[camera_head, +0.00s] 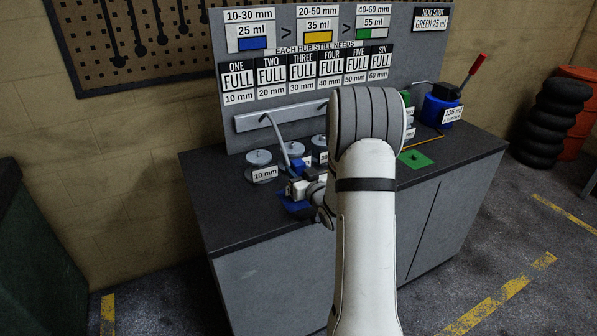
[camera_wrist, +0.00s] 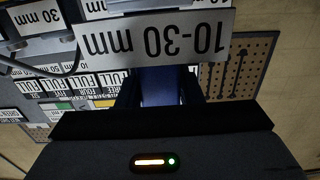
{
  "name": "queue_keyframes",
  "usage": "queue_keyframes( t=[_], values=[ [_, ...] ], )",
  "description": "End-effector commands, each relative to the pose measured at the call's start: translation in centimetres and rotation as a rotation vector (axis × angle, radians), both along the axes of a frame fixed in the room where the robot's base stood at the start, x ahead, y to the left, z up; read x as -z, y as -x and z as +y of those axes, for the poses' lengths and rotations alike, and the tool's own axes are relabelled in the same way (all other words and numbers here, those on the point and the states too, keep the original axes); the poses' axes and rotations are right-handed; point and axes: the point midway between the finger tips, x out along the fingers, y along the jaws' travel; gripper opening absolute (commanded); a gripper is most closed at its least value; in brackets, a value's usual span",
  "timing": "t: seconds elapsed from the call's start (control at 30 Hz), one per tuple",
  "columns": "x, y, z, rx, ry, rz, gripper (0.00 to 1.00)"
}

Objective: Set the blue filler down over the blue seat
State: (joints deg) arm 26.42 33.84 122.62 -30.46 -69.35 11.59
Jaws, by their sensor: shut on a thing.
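The blue filler (camera_wrist: 165,88) is between the fingers of my gripper (camera_wrist: 160,105) in the wrist view. Its white label (camera_wrist: 150,40) reads "10-30 mm" and appears upside down there. In the head view a small blue part of the filler (camera_head: 299,166) shows beside my wrist, and my gripper (camera_head: 301,188) is near the front left of the bench. The blue seat (camera_head: 295,207) is a flat blue patch near the bench's front edge, just below my gripper in the picture. My gripper and arm hide part of it. I cannot tell the gap between filler and seat.
Round grey hubs (camera_head: 259,163) with mm labels stand behind my gripper on the dark bench (camera_head: 222,198). A green seat (camera_head: 415,159) lies right of my arm. A blue container (camera_head: 440,108) with a red-handled lever stands at the back right. A grey sign panel (camera_head: 232,118) rises behind.

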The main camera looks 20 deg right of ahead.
Motion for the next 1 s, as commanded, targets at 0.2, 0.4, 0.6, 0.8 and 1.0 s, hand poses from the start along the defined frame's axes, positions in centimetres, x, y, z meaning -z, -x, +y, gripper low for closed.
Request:
queue_keyframes(
  t=[0.2,0.4,0.6,0.8,1.0],
  values=[
    [0.16,-0.05,-0.03,0.000,0.002,-0.005,0.05],
    [0.45,-0.05,-0.03,0.000,0.001,-0.005,0.05],
    [0.68,-0.04,-0.03,0.000,0.002,-0.005,0.33],
    [0.72,-0.03,-0.01,0.000,0.001,-0.003,0.50],
    [0.79,-0.01,0.00,0.000,0.000,-0.001,0.58]
  ],
)
